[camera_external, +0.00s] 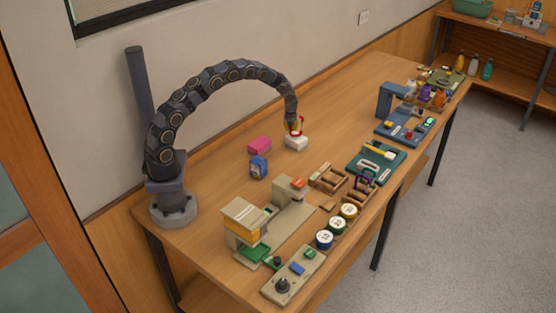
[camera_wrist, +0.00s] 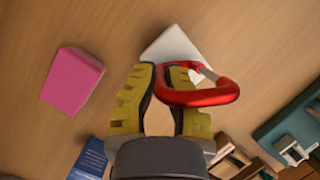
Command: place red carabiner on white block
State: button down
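The red carabiner (camera_wrist: 205,96) is at my gripper (camera_wrist: 159,76) in the wrist view, with one end between the yellow fingertips and the rest sticking out to the right. The fingers are closed on that end. In the external view the carabiner (camera_external: 300,126) shows at the tip of my gripper (camera_external: 292,124), directly over the white block (camera_external: 297,144). The white block (camera_wrist: 172,44) also shows behind the fingertips in the wrist view, partly hidden by fingers and carabiner. I cannot tell whether the carabiner touches the block.
A pink block (camera_external: 259,145) and a blue item (camera_external: 258,167) stand left of the white block. Wooden trays (camera_external: 329,180), a green board (camera_external: 363,166) and a blue fixture (camera_external: 391,98) are to the right. Bare tabletop lies behind the white block.

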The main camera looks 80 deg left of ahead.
jog(key=shift+f, duration=0.1)
jog(key=c, duration=1.2)
grip_release()
jog(key=shift+o, duration=0.2)
jog(key=v, duration=1.2)
jog(key=shift+r, duration=0.25)
